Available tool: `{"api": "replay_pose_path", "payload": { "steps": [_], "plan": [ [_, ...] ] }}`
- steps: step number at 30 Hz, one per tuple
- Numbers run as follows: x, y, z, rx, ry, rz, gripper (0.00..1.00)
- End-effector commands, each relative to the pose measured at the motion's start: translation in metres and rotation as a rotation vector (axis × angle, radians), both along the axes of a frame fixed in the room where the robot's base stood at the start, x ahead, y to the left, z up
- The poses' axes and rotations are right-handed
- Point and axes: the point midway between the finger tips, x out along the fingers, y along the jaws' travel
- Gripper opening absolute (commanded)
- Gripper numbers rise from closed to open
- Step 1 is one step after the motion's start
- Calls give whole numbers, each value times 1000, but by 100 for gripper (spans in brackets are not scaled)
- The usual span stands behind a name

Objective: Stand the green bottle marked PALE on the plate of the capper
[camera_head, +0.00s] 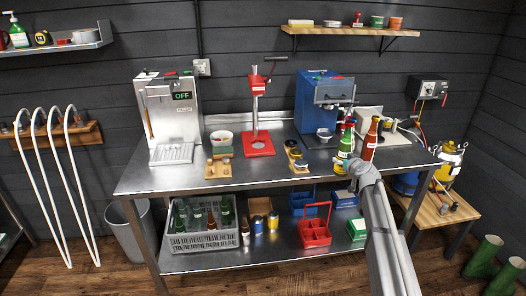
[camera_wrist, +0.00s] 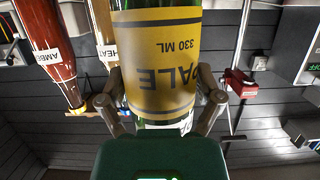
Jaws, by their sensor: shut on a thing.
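The green bottle marked PALE, with a yellow label, fills the middle of the wrist view (camera_wrist: 160,45), where its lettering appears upside down. It also shows in the head view (camera_head: 346,141) at the right part of the bench, near its front edge. My gripper (camera_wrist: 163,97) is shut around this bottle, a finger on each side; it is partly hidden in the head view (camera_head: 347,165). I cannot tell whether the bottle's base touches the bench. The red capper (camera_head: 257,88) stands mid-bench to the left, its red base plate (camera_head: 260,146) bare.
A red-brown AMBER bottle (camera_head: 370,141) stands close right of the held bottle. A bottle with a white label (camera_wrist: 108,52) shows behind it. A blue machine (camera_head: 316,92) and a wooden stand with a dark-topped item (camera_head: 295,158) lie between bottle and capper. The steel bench (camera_head: 170,179) has free room in front.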

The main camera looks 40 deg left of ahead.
Motion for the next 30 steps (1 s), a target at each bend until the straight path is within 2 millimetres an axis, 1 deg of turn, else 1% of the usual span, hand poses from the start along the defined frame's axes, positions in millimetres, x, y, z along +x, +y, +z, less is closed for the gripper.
{"api": "replay_pose_path", "payload": {
  "steps": [1, 5, 23, 30],
  "plan": [
    [0, 0, -6, 1, 0, -1, 51],
    [0, 0, -10, 1, 0, -1, 51],
    [1, -2, -10, 1, -1, -3, 51],
    [6, -10, -10, 1, 0, -12, 51]
  ]
}}
